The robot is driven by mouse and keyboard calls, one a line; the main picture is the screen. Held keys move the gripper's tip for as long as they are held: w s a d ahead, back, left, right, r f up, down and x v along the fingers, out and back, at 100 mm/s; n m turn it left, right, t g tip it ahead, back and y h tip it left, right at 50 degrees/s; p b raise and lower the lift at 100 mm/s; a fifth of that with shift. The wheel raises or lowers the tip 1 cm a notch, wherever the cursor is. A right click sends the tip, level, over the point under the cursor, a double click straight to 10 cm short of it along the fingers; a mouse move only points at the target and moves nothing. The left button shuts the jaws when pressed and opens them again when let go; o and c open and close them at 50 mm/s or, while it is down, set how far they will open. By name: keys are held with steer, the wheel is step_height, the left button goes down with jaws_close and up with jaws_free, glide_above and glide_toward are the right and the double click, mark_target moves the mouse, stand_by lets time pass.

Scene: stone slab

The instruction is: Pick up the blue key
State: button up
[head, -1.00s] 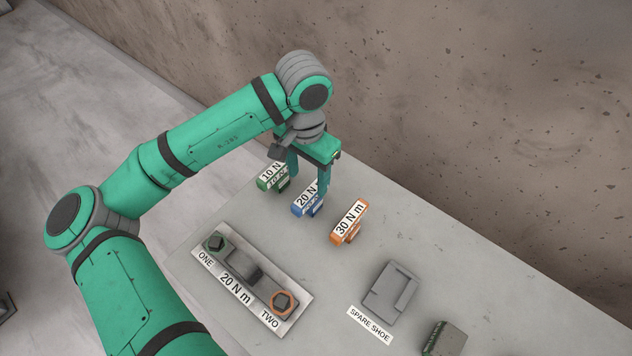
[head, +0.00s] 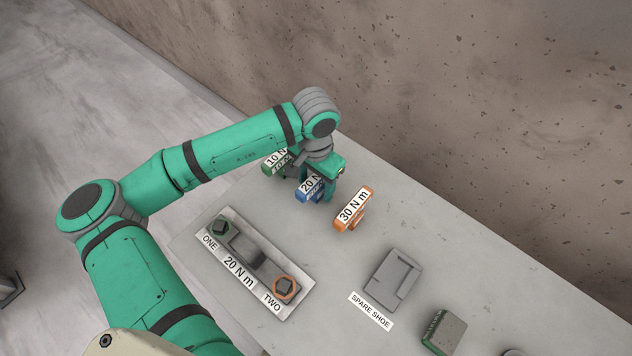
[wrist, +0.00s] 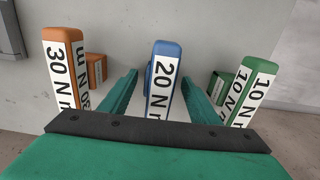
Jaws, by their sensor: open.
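The blue key (head: 311,187) stands on the slab in the middle of a row of three keys and carries a white "20 N m" label. In the wrist view the blue key (wrist: 164,80) lies between the two green fingers of my gripper (wrist: 163,90), with a gap on each side. The fingers are open and apart from it. In the head view my gripper (head: 318,180) is low at the blue key, and my arm hides part of it. The orange "30 N m" key (head: 353,209) and the green "10 N m" key (head: 272,164) stand on either side.
A metal plate (head: 262,304) with two bolts, labelled ONE and TWO, lies in front of the keys. A grey spare shoe (head: 393,277) and a green-sided block (head: 443,331) lie to the right. A wall rises behind the slab.

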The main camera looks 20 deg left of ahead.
mark_target(300, 192)
steer(key=shift+s, duration=0.1)
jaws_close()
steer(key=shift+r, duration=0.1)
steer(key=shift+r, duration=0.55)
steer(key=s+r, duration=0.1)
steer(key=r, duration=0.1)
steer(key=s+a+r, duration=0.1)
steer(key=s+r, duration=0.1)
steer(key=r, duration=0.1)
steer(key=s+a+r, duration=0.1)
steer(key=s+r, duration=0.1)
steer(key=r, duration=0.1)
steer(key=shift+r, duration=0.1)
steer(key=s+a+r, duration=0.2)
steer(key=s+r, duration=0.1)
steer(key=s, duration=0.5)
steer(key=shift+a+r, duration=0.3)
steer(key=shift+a, duration=0.05)
